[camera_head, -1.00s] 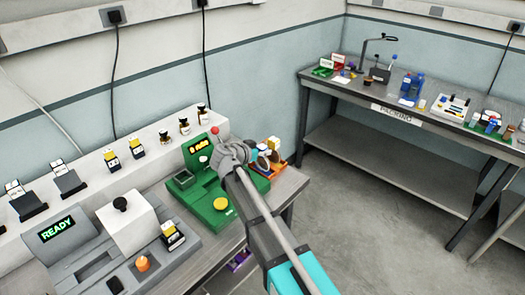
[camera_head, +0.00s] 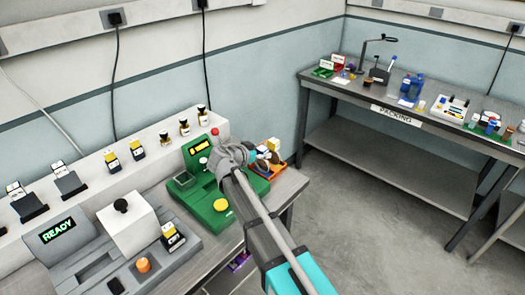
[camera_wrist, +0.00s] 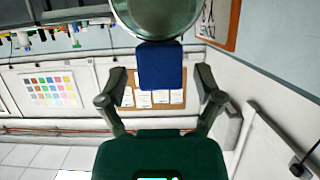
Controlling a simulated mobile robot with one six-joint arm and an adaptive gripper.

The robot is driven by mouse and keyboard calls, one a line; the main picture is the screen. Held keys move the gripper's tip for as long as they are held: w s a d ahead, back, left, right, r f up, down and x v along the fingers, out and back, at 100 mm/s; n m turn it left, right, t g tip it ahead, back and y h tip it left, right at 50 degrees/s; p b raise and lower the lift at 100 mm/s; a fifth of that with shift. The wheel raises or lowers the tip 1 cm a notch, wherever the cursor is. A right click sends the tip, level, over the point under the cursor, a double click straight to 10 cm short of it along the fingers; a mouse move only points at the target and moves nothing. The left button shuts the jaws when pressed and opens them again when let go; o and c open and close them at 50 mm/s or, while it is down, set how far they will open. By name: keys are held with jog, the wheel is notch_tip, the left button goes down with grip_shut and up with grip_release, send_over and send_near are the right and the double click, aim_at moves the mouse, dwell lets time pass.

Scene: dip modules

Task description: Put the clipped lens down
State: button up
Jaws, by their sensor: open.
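The lens (camera_wrist: 155,18) shows at the top edge of the wrist view as a round, greenish glass disc with a pale rim, partly cut off. Its blue clip (camera_wrist: 160,66) hangs below it in the picture, between the fingers of my gripper (camera_wrist: 160,80). The fingers are spread, with a gap on each side of the clip. In the head view my gripper (camera_head: 230,158) is over the right part of the green device (camera_head: 207,212). The lens cannot be made out there, and my arm hides part of the device.
An orange tray (camera_head: 284,169) with small items stands right of my gripper, near the bench end. A grey machine (camera_head: 75,262) showing READY is at the left. Small bottles (camera_head: 184,127) stand on the rear ledge. The packing table (camera_head: 340,85) is across the floor.

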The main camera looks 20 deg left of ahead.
jog(key=p+v, duration=0.3)
jog(key=v, duration=0.8)
jog(key=shift+p, duration=0.4)
jog(key=shift+d, duration=0.1)
jog(key=w+d+f+n+g, duration=0.15)
jog(key=d+f+g, duration=0.25)
jog(key=d, duration=0.9)
jog(key=w+d+f+g, duration=0.2)
jog(key=d+f+g, duration=0.1)
jog(key=d, duration=1)
jog(key=s+d+f+n+g+y, duration=0.1)
jog(key=s+d+g, duration=0.1)
jog(key=d, duration=0.5)
jog(key=s+d+f+n+g+y, duration=0.1)
jog(key=s+d+f+y, duration=0.1)
jog(key=s+d, duration=0.2)
jog(key=s+d+f+n+g+y, duration=0.1)
jog(key=s+d, duration=0.3)
jog(key=d, duration=0.6)
jog(key=shift+d+f+g+y, duration=0.25)
jog(key=shift+d+g+y, duration=0.05)
jog(key=shift+g+y, duration=0.45)
jog(key=shift+c, duration=0.2)
